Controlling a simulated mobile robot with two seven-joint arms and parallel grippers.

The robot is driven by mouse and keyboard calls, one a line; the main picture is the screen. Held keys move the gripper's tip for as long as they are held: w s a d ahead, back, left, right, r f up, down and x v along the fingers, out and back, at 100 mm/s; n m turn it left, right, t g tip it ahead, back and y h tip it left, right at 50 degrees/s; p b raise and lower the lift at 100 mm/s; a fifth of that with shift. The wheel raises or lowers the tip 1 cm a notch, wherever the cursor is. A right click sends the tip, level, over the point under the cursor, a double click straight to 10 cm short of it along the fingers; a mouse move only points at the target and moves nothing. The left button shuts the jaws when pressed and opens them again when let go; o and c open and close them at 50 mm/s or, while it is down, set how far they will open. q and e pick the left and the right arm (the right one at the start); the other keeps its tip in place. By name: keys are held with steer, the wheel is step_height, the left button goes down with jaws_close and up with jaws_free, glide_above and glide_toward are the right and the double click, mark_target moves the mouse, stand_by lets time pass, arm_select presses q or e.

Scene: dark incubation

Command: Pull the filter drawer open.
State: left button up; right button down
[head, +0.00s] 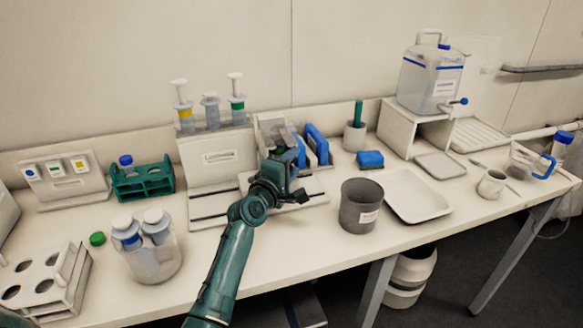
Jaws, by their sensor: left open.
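My left gripper (283,148) is at the middle of the bench, its green arm reaching in from below. It is open, in front of a white unit (268,124) with upright blue-edged pieces (317,144). The gripper and wrist cover much of this unit, so I cannot pick out a filter drawer or its handle for certain. I cannot tell whether the fingers touch anything. Left of the gripper stands a white labelled stand (218,160) holding several syringes, with dark slots in its base. My right gripper is not in view.
A grey cup (360,207) and a white tray (414,195) stand right of my wrist. A clear jar (152,256) with white-capped bottles and a green tube rack (143,182) are to the left. The bench front below the gripper is fairly clear.

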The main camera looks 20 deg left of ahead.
arm_select(q)
jaws_close()
stand_by(0.4)
